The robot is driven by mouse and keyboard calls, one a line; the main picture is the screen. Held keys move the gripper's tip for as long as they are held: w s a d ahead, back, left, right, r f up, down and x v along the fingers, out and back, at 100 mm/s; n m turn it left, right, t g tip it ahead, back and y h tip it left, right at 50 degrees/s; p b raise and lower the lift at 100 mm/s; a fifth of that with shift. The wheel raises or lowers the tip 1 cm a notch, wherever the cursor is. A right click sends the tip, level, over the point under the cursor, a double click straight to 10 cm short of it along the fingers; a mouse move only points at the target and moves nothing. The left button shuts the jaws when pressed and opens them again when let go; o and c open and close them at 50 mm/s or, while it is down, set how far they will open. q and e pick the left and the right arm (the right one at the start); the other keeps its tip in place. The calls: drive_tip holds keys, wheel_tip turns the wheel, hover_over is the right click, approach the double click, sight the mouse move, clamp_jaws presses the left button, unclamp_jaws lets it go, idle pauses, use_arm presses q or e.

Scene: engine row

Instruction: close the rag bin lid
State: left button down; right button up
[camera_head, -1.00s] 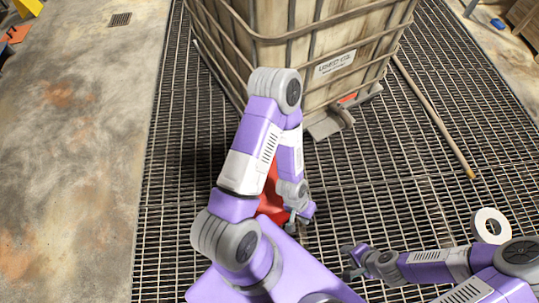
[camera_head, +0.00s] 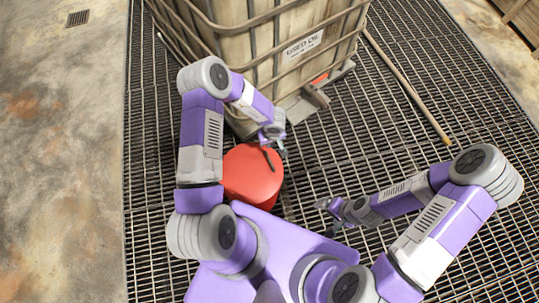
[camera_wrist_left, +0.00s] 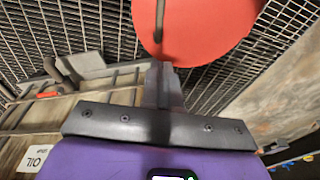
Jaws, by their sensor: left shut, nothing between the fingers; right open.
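The red rag bin (camera_head: 250,182) stands on the grating just in front of my base, partly hidden by my left arm. Its round red top looks like a lid lying flat over it; the wrist view shows the same smooth red disc (camera_wrist_left: 215,28). A thin dark strip crosses its edge, and I cannot tell whether it is a handle. My left gripper (camera_head: 273,142) is shut and empty at the far edge of the red top; I cannot tell whether it touches. Its fingers (camera_wrist_left: 163,82) point toward the disc. My right gripper (camera_head: 328,205) is open and empty, right of the bin.
A large caged tank labelled used oil (camera_head: 285,45) stands just beyond the bin, close to my left gripper. A long pole (camera_head: 410,90) lies on the grating to the right. Grating (camera_head: 385,150) between the tank and my right arm is free. Bare concrete lies left.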

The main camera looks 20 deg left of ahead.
use_arm(q)
drive_tip(key=n+g+h+b, duration=0.1)
drive_tip(key=b, duration=0.4)
approach(269, 160)
wheel_tip(269, 160, down, 6)
drive_tip(key=shift+w+a+f, duration=0.1)
drive_tip(key=shift+w, duration=0.05)
use_arm(e)
wheel_tip(269, 160, down, 5)
drive_tip(key=shift+f, duration=0.15)
